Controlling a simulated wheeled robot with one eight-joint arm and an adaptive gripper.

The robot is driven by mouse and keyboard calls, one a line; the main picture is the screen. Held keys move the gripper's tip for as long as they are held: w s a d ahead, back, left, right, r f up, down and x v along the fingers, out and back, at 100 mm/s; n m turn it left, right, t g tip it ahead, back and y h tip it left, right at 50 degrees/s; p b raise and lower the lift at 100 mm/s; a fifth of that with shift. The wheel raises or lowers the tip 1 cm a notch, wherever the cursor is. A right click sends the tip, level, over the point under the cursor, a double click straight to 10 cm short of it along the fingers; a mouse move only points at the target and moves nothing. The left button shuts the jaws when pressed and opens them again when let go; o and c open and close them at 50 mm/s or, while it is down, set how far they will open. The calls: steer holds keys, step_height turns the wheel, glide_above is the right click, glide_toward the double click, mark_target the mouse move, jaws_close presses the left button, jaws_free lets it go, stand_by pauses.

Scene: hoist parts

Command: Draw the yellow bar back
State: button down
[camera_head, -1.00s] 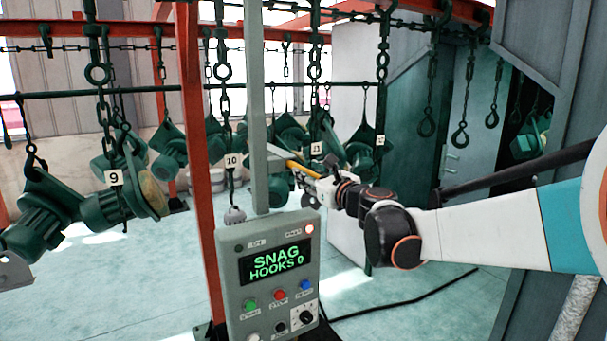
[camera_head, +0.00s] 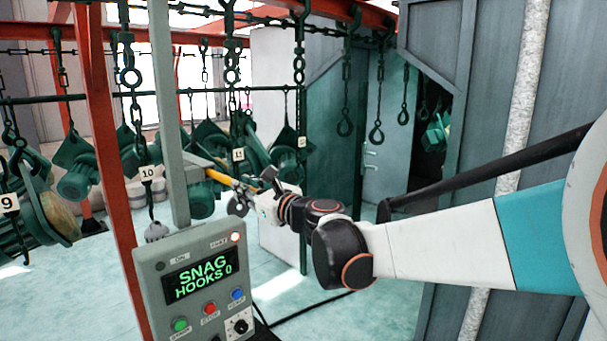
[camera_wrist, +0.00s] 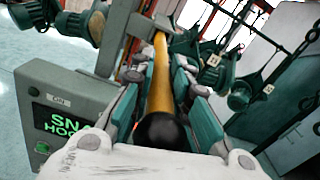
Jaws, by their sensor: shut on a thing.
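The yellow bar (camera_head: 219,178) sticks out from a bracket on the grey post (camera_head: 170,120), above the control box. In the wrist view the yellow bar (camera_wrist: 160,80) runs away from me between my fingers, with a black round end close to the camera. My gripper (camera_head: 245,190) is shut on the bar; in the wrist view the green-padded fingers (camera_wrist: 157,95) lie on both sides of it. The far end of the bar meets the grey bracket (camera_wrist: 138,76). How far it goes into the bracket is hidden.
The control box (camera_head: 202,283) reads "SNAG HOOKS 0" and stands below the bar. Green motor parts hang on chains with numbered tags, such as 10 (camera_head: 148,173). A red post (camera_head: 103,130) stands at left. Empty hooks (camera_head: 376,132) hang at the back right.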

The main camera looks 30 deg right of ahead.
steer(key=shift+s+d, duration=0.15)
steer(key=shift+s, duration=0.55)
